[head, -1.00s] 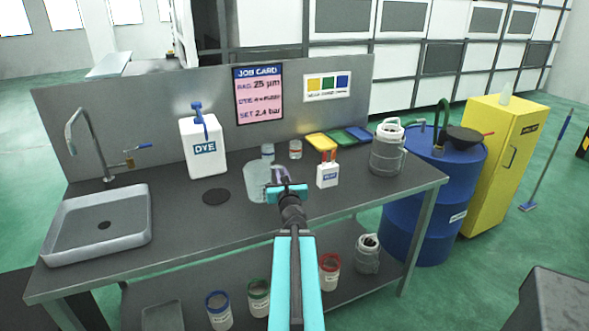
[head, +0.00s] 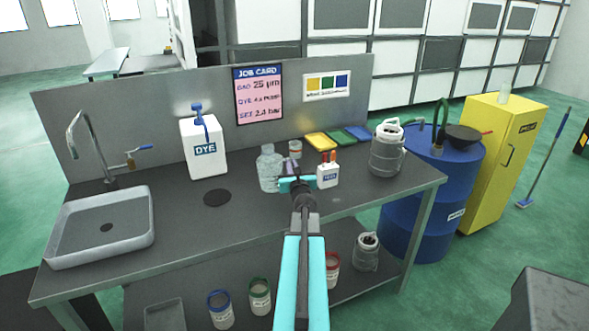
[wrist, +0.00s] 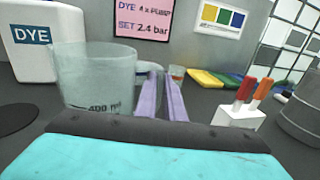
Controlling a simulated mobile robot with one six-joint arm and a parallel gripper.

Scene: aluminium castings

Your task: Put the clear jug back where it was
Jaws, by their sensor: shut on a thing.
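The clear jug (head: 269,171) is on or just above the grey bench, left of my gripper; I cannot tell if its base touches. In the wrist view the jug (wrist: 95,80) stands large and upright at left, with a 400 ml mark. My gripper (head: 291,168) points away over the bench. Its purple fingers (wrist: 163,88) are close together beside the jug's right side, shut on it, seemingly at the handle. The handle itself is hidden by the fingers.
Left of the jug are a dark round patch (head: 217,197), a white DYE container (head: 203,148) and a sink (head: 102,228). Close on the right is a white box with red-topped items (head: 327,178).

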